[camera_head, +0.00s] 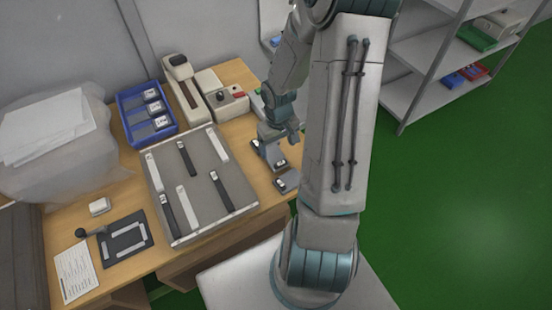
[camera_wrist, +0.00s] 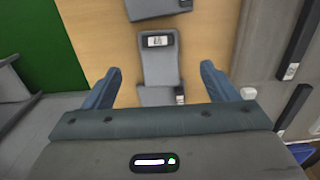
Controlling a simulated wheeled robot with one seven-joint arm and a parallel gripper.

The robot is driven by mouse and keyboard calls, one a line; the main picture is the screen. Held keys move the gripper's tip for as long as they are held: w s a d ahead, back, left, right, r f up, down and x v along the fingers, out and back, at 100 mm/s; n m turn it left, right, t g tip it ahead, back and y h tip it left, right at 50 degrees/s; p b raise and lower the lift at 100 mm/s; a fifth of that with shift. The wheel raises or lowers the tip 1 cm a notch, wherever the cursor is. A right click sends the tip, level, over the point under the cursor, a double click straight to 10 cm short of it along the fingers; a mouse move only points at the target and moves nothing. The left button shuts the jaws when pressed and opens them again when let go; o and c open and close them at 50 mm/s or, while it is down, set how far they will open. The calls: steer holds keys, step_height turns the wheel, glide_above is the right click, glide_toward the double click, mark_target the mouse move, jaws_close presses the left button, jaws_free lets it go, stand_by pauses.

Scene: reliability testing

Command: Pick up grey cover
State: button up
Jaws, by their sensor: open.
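In the wrist view a grey cover (camera_wrist: 160,66) with a black-and-white label at its far end lies on the wooden table, between the two blue-grey fingers of my gripper (camera_wrist: 158,68). The fingers are apart, one on each side of it, and do not touch it. In the head view my gripper (camera_head: 281,143) points down over the table's right side, above small dark grey pieces; one piece (camera_head: 286,182) lies nearer the edge.
A grey tray (camera_head: 205,186) with black and white strips lies left of my gripper. A blue bin (camera_head: 136,104) and a beige device with a red button (camera_head: 226,98) stand behind. Another grey piece (camera_wrist: 155,8) lies beyond the cover. Grey shelves (camera_head: 408,62) stand at right.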

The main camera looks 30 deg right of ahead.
mark_target(278, 161)
steer(key=shift+w+d+f, duration=0.1)
steer(key=shift+f, duration=3.85)
steer(key=c, duration=1.1)
steer(key=shift+c, duration=0.2)
steer(key=shift+r, duration=0.1)
steer(key=shift+r, duration=0.45)
steer(key=r, duration=0.3)
steer(key=shift+s+d+r, duration=0.2)
steer(key=shift+d+r, duration=0.1)
steer(key=s+d+r+p, duration=0.1)
steer(key=s+d+r, duration=0.5)
steer(key=s+d, duration=0.1)
steer(key=shift+s+r, duration=0.2)
steer(key=shift+s, duration=0.45)
steer(key=shift+d, duration=0.1)
